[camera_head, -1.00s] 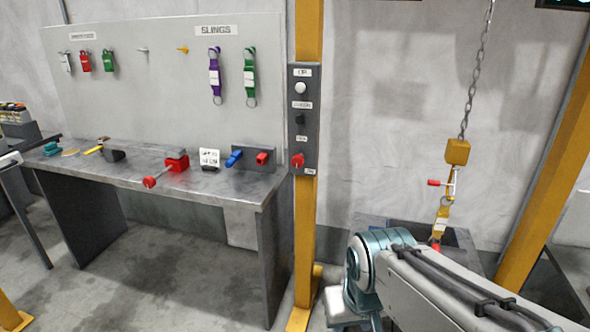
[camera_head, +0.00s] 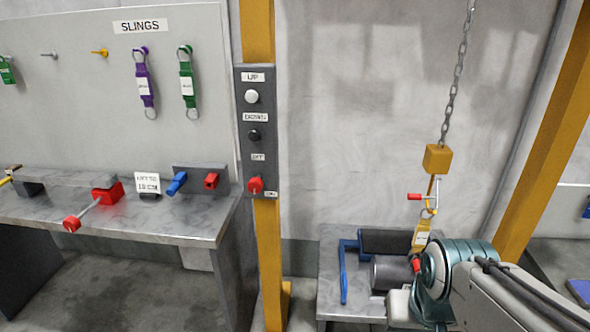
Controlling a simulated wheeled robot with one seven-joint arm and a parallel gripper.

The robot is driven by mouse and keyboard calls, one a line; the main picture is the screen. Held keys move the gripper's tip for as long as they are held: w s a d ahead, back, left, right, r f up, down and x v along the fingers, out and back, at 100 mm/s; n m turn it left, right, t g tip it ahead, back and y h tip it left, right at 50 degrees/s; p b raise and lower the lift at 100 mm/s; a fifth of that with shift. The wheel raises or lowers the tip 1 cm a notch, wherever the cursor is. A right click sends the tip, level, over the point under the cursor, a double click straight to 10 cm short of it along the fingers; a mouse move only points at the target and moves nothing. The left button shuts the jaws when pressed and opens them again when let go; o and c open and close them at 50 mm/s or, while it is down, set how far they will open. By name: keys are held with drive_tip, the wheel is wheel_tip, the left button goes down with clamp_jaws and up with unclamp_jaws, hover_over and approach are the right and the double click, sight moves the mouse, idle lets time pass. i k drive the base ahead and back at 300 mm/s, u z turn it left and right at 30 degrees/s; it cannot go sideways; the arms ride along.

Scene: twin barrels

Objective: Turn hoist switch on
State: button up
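The hoist control box (camera_head: 243,130) is a dark grey panel on the yellow post (camera_head: 268,260), at centre-left. It has a white button (camera_head: 251,96) under an "UP" label and a black button (camera_head: 253,135) below. Near its bottom is a red switch knob (camera_head: 255,185), with a small label above that seems to read "OFF" and another at its lower right, too small to read surely. The hoist chain (camera_head: 455,90) hangs at right, with a yellow block, hook and yellow sling below. My arm reaches in from the lower right, well away from the box; my gripper's fingers do not show.
A grey workbench (camera_head: 110,222) with a red clamp (camera_head: 107,193) stands left of the post. A second table (camera_head: 335,295) under the hoist carries a dark cylinder (camera_head: 390,272) and a blue handle (camera_head: 344,275). Another yellow post (camera_head: 540,140) slants at right.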

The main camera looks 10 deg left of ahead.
sight(256, 186)
drive_tip(key=u, duration=0.1)
drive_tip(key=i, duration=0.85)
drive_tip(key=u, duration=0.6)
